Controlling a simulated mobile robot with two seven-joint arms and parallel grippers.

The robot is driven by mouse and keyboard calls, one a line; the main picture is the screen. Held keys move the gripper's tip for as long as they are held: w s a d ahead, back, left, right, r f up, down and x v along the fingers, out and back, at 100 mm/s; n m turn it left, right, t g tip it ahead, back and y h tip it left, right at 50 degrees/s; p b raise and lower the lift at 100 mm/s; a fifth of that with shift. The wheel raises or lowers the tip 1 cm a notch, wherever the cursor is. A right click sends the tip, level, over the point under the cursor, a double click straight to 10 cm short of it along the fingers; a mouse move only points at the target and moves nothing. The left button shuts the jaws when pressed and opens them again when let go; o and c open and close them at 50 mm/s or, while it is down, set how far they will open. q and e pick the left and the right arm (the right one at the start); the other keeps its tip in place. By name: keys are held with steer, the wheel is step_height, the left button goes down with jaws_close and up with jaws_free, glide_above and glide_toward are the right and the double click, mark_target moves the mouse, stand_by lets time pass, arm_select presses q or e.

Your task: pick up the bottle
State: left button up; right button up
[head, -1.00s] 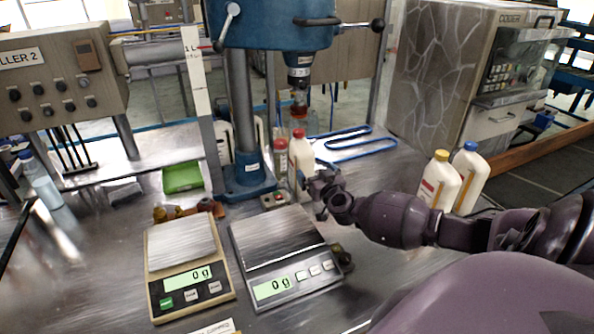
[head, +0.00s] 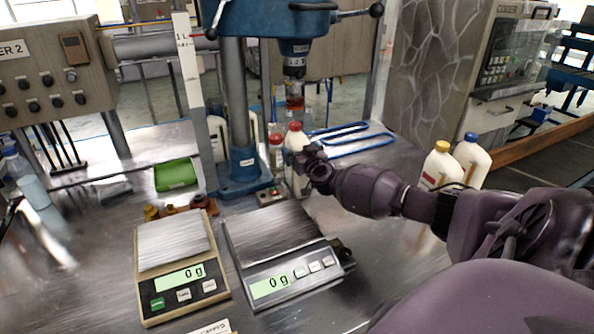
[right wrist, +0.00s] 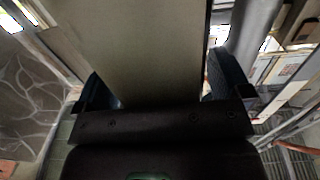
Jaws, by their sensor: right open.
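A white bottle with a red cap (head: 296,139) stands upright on the metal table, just right of the blue press column. My right gripper (head: 306,163) is at its right side and hides part of its body in the head view. In the right wrist view, the pale bottle body (right wrist: 140,45) fills the space between the two dark fingers, one on each side. The jaws are open around it. Whether a finger touches it, I cannot tell. My left gripper is not in view.
Two scales, beige (head: 174,252) and grey (head: 281,265), stand in front. A smaller red-capped bottle (head: 275,146) stands close behind left. The press column (head: 238,120) is to the left. Yellow-capped (head: 438,166) and blue-capped (head: 471,158) bottles stand near my right arm.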

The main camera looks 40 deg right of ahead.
steer(key=shift+r, duration=0.1)
steer(key=shift+c, duration=0.3)
jaws_close()
steer(key=shift+w+r, duration=0.1)
steer(key=shift+r, duration=0.05)
